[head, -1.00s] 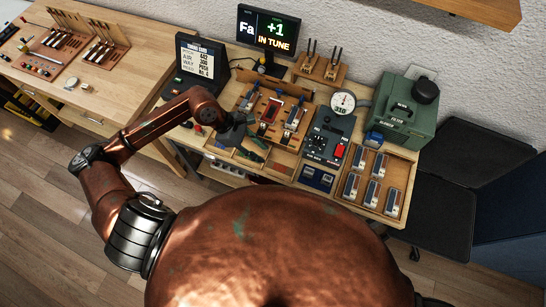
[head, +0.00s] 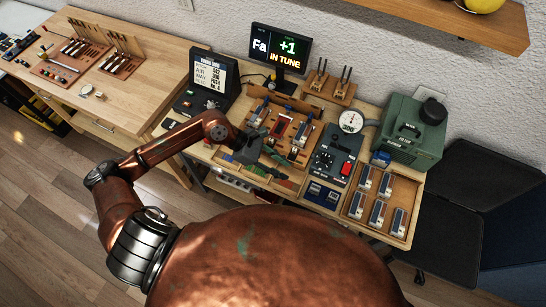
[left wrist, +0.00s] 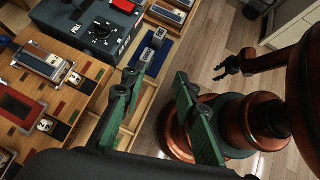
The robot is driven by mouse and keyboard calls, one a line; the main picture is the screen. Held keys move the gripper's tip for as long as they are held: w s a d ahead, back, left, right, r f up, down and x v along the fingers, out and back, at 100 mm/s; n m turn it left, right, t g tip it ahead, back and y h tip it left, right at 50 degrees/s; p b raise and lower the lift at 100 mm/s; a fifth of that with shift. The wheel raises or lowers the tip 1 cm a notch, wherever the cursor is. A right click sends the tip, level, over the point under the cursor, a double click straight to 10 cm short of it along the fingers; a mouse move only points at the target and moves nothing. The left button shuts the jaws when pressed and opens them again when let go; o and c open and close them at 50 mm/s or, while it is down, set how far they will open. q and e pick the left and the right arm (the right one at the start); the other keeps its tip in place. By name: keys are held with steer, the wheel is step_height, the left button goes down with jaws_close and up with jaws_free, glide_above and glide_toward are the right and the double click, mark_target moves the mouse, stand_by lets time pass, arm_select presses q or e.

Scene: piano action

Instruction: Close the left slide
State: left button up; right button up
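A wooden board (head: 290,108) on the bench holds a red-framed block (head: 280,127) between two pale metal pieces. The left piece (head: 259,110) is probably the left slide; whether it is open or closed is too small to tell. My left gripper (head: 262,153) is at the board's front left corner, hiding part of it. In the left wrist view, its two green fingers (left wrist: 158,92) are spread apart with nothing between them. The board's red block (left wrist: 20,108) lies left of the fingers there. My right gripper (left wrist: 234,65) is seen small and far off, its fingers apparently apart.
A black control box (head: 333,157) with a red switch and a tray of several metal pieces (head: 397,226) stand right of the board. A green case (head: 408,133) stands at the back right.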

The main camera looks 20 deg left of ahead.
arm_select(q)
steer(key=w+a+f+m+y, duration=0.1)
steer(key=w+a+y, duration=0.2)
steer(key=w+a, duration=0.2)
steer(key=w+a+f+g+y+p, duration=0.1)
steer(key=w+a+f+y, duration=0.1)
steer(key=w+a, duration=0.3)
steer(key=w+a+f+m+y, duration=0.1)
steer(key=w+a, duration=0.4)
steer(key=a, duration=0.5)
steer(key=shift+a+f+m+y+p, duration=0.15)
steer(key=shift+f+y, duration=0.1)
steer(key=shift+y, duration=0.45)
steer(key=shift+f+m+y+p, duration=0.15)
steer(key=shift+f+y, duration=0.05)
steer(key=shift+y, duration=0.5)
steer(key=shift+a+f, duration=0.1)
steer(key=shift+a, duration=0.2)
step_height(320, 180, down, 8)
steer(key=shift+w+r+p, duration=0.1)
steer(key=shift+r+p, duration=0.1)
steer(key=shift+p, duration=0.5)
steer(key=shift+c, duration=0.3)
jaws_close()
